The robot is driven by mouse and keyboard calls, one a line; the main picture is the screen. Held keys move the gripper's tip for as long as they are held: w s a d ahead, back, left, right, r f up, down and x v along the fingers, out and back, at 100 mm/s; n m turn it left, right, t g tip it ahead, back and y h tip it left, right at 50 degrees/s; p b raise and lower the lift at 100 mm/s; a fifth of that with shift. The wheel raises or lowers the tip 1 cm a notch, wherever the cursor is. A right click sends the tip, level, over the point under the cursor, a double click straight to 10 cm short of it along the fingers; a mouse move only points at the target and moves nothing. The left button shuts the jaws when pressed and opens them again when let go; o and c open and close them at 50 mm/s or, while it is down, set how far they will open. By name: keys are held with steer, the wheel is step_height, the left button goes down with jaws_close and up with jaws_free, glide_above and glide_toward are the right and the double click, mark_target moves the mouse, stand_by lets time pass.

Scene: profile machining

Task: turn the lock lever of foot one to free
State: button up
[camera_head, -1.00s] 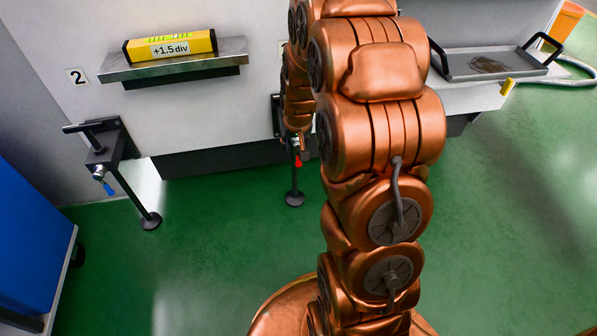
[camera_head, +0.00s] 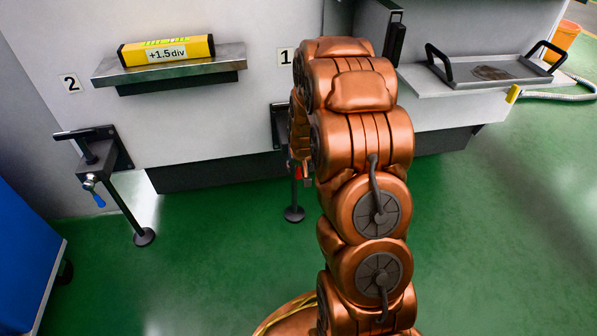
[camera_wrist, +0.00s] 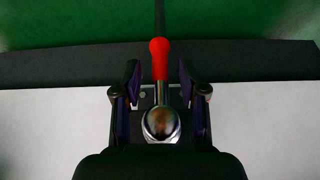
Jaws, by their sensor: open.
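The lock lever of foot one (camera_wrist: 159,58) has a red grip and a metal stem that ends at a round metal knob. In the wrist view it stands straight up the picture, between the two fingers of my gripper (camera_wrist: 159,75). The fingers are open, one on each side, with a gap to the lever. In the head view the red lever (camera_head: 299,173) shows only as a small patch beside my arm. Foot one (camera_head: 293,212) stands on the floor below it. My arm hides its upper part and my gripper there.
The label 1 (camera_head: 285,57) is on the machine wall. Foot two (camera_head: 144,236) with a blue lever (camera_head: 98,199) stands at the left. A yellow level (camera_head: 167,51) lies on a metal shelf (camera_head: 222,63). A blue cabinet (camera_head: 22,250) is at lower left. Green floor is clear at right.

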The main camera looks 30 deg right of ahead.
steer(key=shift+x, duration=0.95)
steer(key=shift+r, duration=0.1)
jaws_close()
